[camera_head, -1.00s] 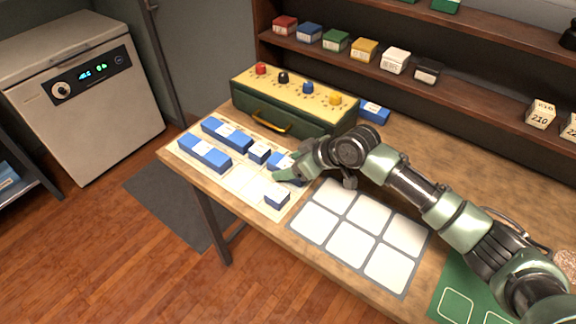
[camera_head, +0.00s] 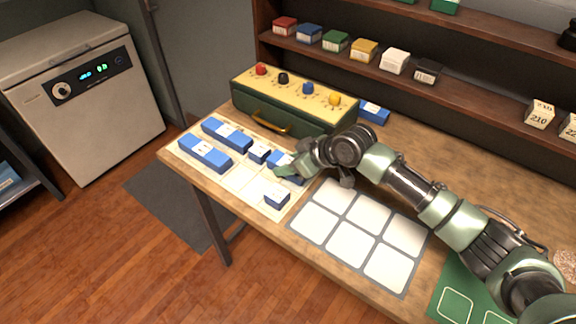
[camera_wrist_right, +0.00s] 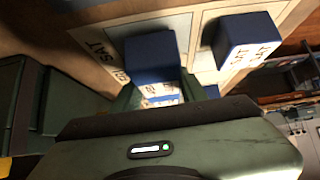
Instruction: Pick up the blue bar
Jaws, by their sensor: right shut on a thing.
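Several blue bars and blocks with white labels lie on a pale mat (camera_head: 243,180) at the table's left end. My right gripper (camera_head: 287,173) is shut on a short blue bar (camera_head: 274,161) at the mat's right side. In the right wrist view this bar (camera_wrist_right: 150,52) sits between the fingers, its white label close to the palm. The fingers hide part of it in the head view, and I cannot tell whether it is clear of the mat. Two longer blue bars (camera_head: 204,153) (camera_head: 227,134) lie to the left. My left gripper is not in view.
A small blue block (camera_head: 259,152) lies just left of the held bar and another (camera_head: 277,198) in front. A green case (camera_head: 290,110) with coloured knobs stands behind. A grey-framed mat of white squares (camera_head: 350,243) lies to the right. Shelves (camera_head: 450,90) rise behind the table.

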